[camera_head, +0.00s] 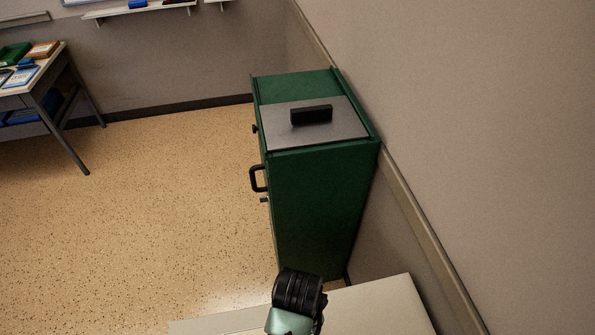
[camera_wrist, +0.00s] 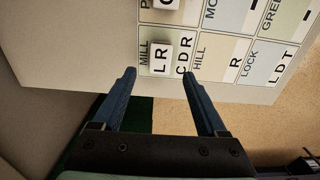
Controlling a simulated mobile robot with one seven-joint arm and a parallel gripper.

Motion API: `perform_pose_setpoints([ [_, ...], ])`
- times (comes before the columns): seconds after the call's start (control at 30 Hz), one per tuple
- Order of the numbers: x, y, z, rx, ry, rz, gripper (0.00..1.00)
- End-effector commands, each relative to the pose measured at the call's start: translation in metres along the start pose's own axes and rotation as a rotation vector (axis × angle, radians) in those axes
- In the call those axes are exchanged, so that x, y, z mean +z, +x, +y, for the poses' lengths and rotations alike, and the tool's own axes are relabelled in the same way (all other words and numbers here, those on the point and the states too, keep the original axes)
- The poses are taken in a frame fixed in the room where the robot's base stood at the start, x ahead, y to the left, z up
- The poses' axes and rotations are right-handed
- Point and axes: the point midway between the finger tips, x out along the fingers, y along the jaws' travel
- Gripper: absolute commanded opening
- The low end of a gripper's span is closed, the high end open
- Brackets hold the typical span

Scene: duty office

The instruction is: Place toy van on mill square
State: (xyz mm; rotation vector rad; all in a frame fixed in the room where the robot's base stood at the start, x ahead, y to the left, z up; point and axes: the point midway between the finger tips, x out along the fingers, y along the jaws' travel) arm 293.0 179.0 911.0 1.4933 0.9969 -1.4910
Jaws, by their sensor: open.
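My gripper (camera_wrist: 158,74) is open in the wrist view. Its two blue fingers are apart, with nothing between them. Past the fingertips, a board with lettered squares fills the top of the wrist view. The mill square (camera_wrist: 144,53) is marked MILL and lies just beyond the fingertips. A white block-like piece (camera_wrist: 160,55) with the letters L R sits on it. I cannot make out a toy van in either view. In the head view only a dark and pale green part of my arm shows at the bottom; the fingers are hidden there.
Other squares, such as the hill square (camera_wrist: 221,62) and the lock square (camera_wrist: 263,64), adjoin. A green cabinet (camera_head: 318,200) with a black block (camera_head: 311,115) on its grey top stands by the right wall. A desk (camera_head: 47,85) is far left. Speckled floor (camera_head: 150,200) is clear.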

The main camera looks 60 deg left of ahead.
Motion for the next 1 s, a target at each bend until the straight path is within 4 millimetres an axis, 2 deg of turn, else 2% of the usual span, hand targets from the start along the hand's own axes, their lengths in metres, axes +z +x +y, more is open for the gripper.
perform_pose_setpoints([
  [0.1, -0.001, -0.023, 0.0, 0.002, 0.0, 0.003, 0.75],
  [0.23, -0.001, -0.038, 0.0, 0.001, 0.001, 0.002, 0.75],
  [0.57, 0.0, -0.045, 0.0, 0.0, 0.0, 0.0, 0.75],
  [0.67, -0.009, -0.051, 0.008, 0.018, 0.023, 0.04, 0.75],
  [0.73, -0.027, -0.067, 0.025, 0.058, 0.071, 0.126, 0.75],
  [0.77, -0.037, -0.078, 0.037, 0.085, 0.101, 0.181, 0.75],
  [0.87, -0.073, -0.133, 0.09, 0.207, 0.231, 0.415, 0.75],
  [0.9, -0.084, -0.163, 0.116, 0.267, 0.29, 0.522, 0.75],
  [0.97, -0.094, -0.212, 0.152, 0.36, 0.372, 0.683, 0.75],
  [1.0, -0.096, -0.247, 0.175, 0.423, 0.423, 0.786, 0.75],
])
